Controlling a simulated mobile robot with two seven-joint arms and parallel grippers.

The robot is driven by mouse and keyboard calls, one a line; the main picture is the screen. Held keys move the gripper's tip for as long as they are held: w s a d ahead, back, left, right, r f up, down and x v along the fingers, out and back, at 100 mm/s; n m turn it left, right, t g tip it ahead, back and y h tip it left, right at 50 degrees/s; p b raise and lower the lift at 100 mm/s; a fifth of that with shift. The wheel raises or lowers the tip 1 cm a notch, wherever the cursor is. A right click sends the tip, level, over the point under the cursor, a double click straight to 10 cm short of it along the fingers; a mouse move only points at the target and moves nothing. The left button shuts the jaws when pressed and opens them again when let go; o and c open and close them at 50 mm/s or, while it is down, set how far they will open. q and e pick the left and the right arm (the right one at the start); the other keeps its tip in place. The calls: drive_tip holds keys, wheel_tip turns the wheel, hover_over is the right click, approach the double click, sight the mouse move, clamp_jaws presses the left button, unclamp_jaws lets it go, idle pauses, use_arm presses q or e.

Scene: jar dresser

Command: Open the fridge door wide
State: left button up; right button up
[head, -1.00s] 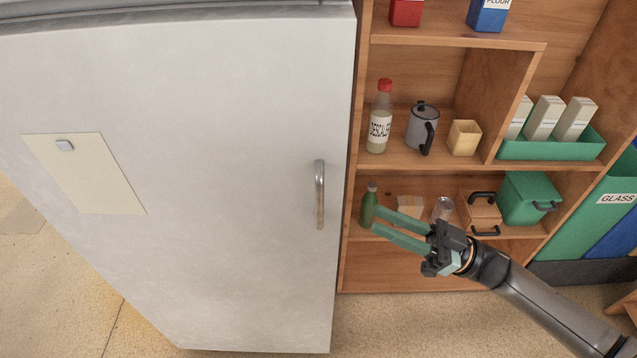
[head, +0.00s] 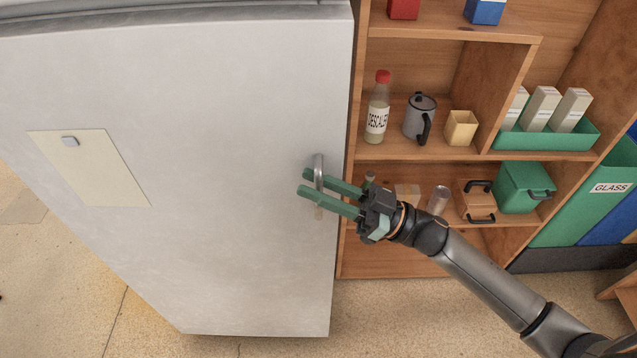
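The white fridge door (head: 190,230) fills the left half of the head view and looks closed. Its vertical metal handle (head: 319,165) is near the door's right edge. My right gripper (head: 304,183) is at the handle, with its two green fingers apart, one above the other in the picture. The handle passes at the fingers, partly hidden by them; I cannot tell whether they touch it. My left gripper is not in view.
A wooden shelf unit (head: 440,40) stands right of the fridge, holding a descaler bottle (head: 377,115), a grey jug (head: 419,118) and boxes. A green glass bin (head: 590,200) is at the far right. Floor is clear below the door.

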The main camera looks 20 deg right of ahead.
clamp_jaws()
idle(1.4)
